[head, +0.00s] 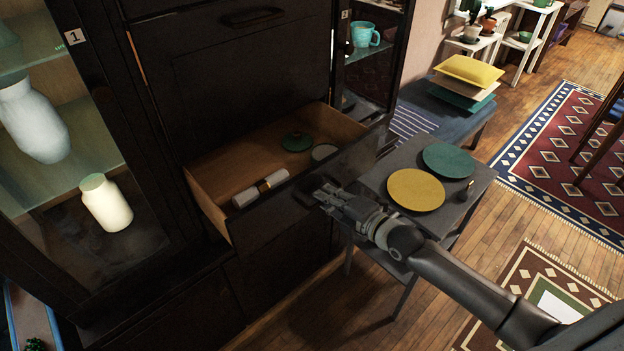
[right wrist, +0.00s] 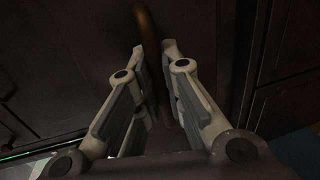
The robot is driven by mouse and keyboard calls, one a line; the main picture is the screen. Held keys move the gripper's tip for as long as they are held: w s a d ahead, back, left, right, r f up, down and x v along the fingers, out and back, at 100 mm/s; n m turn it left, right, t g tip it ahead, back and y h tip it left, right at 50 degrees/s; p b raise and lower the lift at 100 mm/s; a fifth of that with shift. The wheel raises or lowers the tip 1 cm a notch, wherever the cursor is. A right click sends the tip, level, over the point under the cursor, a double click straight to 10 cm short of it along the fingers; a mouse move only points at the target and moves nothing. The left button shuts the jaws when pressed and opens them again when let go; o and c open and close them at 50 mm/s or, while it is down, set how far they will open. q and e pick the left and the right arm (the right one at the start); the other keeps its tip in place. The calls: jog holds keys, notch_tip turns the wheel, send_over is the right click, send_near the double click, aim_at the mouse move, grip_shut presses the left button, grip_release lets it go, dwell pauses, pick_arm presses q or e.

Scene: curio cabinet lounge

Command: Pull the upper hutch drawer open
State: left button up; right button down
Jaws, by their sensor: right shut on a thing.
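The upper hutch drawer (head: 262,217) stands pulled out of the dark cabinet, with its light wooden inside showing. My right gripper (head: 322,192) is at the front of this drawer, shut on its handle (head: 305,190). In the right wrist view, the brownish bar of the handle (right wrist: 148,28) runs between the fingers of the right gripper (right wrist: 154,50). The fingers hide part of the handle. In the drawer lie a white roll with a band (head: 260,188), a green round thing (head: 297,142) and a pale round thing (head: 324,153). My left gripper is not in view.
A small grey table (head: 455,208) with a yellow plate (head: 415,190) and a teal plate (head: 448,160) stands just right of the drawer. A glass-fronted case with pale vases (head: 107,203) is at the left. A closed panel with a handle (head: 251,16) is above.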

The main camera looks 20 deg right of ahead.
jog(key=shift+f+p+v, duration=0.1)
jog(key=shift+p+v, duration=0.05)
jog(key=shift+v, duration=0.5)
jog(key=shift+f+p+v, duration=0.15)
jog(key=shift+v, duration=0.5)
jog(key=c, duration=1.5)
grip_release()
jog(key=shift+v, duration=6.05)
